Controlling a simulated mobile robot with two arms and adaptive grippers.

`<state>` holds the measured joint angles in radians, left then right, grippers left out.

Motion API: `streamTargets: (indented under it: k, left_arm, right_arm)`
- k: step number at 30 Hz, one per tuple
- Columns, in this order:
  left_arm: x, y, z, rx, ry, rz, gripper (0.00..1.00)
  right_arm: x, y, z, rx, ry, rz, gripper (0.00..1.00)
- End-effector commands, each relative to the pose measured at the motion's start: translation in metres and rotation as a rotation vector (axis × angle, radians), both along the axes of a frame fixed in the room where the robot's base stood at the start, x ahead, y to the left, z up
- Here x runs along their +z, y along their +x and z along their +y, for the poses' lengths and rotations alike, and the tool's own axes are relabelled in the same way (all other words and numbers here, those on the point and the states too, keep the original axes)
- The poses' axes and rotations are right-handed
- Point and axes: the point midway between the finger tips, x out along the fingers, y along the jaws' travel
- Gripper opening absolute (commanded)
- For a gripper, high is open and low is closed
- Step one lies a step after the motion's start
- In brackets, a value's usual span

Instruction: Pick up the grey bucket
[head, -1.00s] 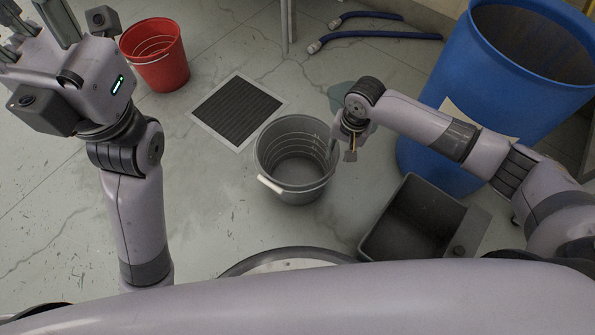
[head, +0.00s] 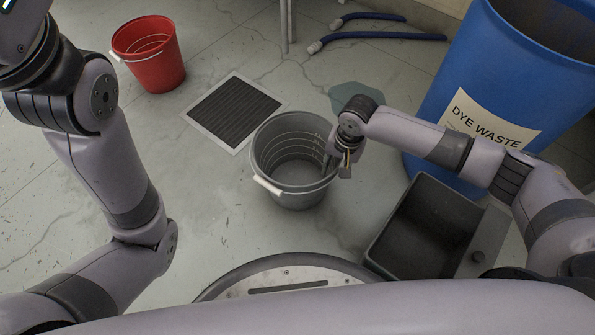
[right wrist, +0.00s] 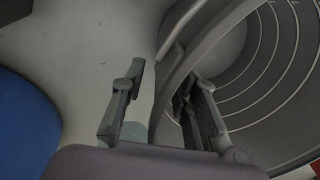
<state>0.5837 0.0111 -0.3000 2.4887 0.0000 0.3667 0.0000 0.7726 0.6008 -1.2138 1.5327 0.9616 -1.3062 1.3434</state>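The grey bucket (head: 275,150) stands upright on the floor in the middle of the head view, open at the top, with measuring lines inside. A white-gripped handle (head: 267,185) hangs at its near left side. My right gripper (head: 338,166) is at the bucket's right rim. In the right wrist view its fingers (right wrist: 162,105) are apart, one outside the bucket wall and one on the inner side, with the rim (right wrist: 180,85) between them. I cannot see it touching the wall. My left arm is at the left edge, its fingers out of frame.
A blue barrel (head: 480,85) labelled DYE WASTE stands at right, near a dark grey open bin (head: 400,215). A red bucket (head: 150,70), a floor drain (head: 235,112) and blue hoses (head: 385,36) lie farther back. A puddle (head: 352,92) is behind the right gripper.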

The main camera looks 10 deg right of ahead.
Motion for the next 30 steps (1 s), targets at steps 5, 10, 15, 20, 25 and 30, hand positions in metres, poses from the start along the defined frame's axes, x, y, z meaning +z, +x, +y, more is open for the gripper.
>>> streamTargets:
  k: [5, 10, 15, 20, 25, 30]
  left_arm:
    - [0.0009, -0.0010, 0.0000, 0.000, 0.000, -0.003, 0.40]
    - [0.0009, -0.0008, -0.0002, 0.000, 0.000, -0.002, 0.40]
    - [0.0007, -0.0007, -0.0002, 0.000, 0.000, -0.002, 0.40]
    - [0.0006, -0.0007, -0.0002, 0.000, 0.000, -0.002, 0.40]
    - [0.0005, -0.0006, -0.0003, 0.000, 0.000, -0.002, 0.40]
    - [0.0006, -0.0005, -0.0003, 0.000, 0.001, -0.001, 0.40]
  right_arm:
    - [-0.0002, 0.0004, 0.0003, 0.000, 0.000, 0.000, 0.28]
    - [-0.0001, 0.0003, 0.0002, 0.000, 0.000, 0.000, 0.22]
    - [-0.0001, 0.0003, 0.0002, 0.000, 0.000, 0.000, 0.10]
    - [-0.0002, 0.0003, 0.0002, 0.000, 0.000, 0.000, 0.00]
    - [-0.0002, 0.0004, 0.0001, -0.001, 0.000, 0.000, 0.00]
    - [-0.0002, 0.0004, -0.0002, -0.001, 0.000, 0.000, 0.00]
